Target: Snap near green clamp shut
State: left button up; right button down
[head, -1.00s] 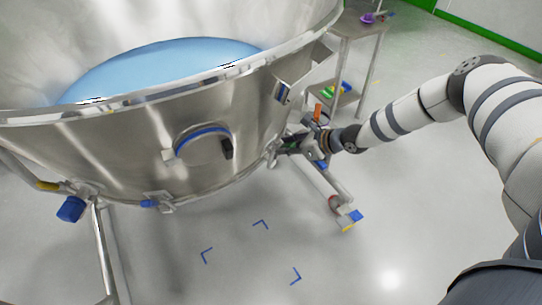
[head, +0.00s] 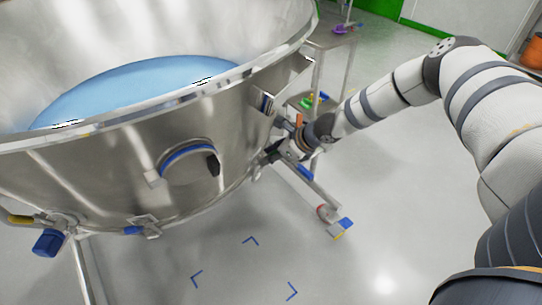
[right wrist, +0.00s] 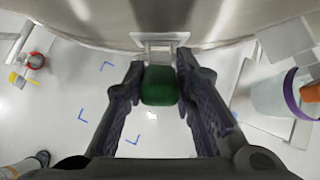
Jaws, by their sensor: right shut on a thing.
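The green clamp handle (right wrist: 160,88) shows in the right wrist view, between my two dark finger pads, just below a steel bracket (right wrist: 160,47) on the vessel wall. My right gripper (right wrist: 160,72) is shut on this handle. In the head view my right gripper (head: 274,152) is at the lower right side of the steel vessel (head: 100,175). The green handle is hidden there behind the gripper and vessel. How far the clamp is closed cannot be told. My left gripper is not in view.
The vessel holds blue material (head: 140,90). A vessel leg with a caster (head: 335,222) stands below my right gripper. A steel cart (head: 335,40) with small items stands behind. The floor in front is clear.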

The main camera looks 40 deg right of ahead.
jog(key=shift+a, duration=0.2)
jog(key=c, duration=1.3)
grip_release()
jog(key=shift+r, duration=0.1)
jog(key=shift+d, duration=0.1)
jog(key=v, duration=1.2)
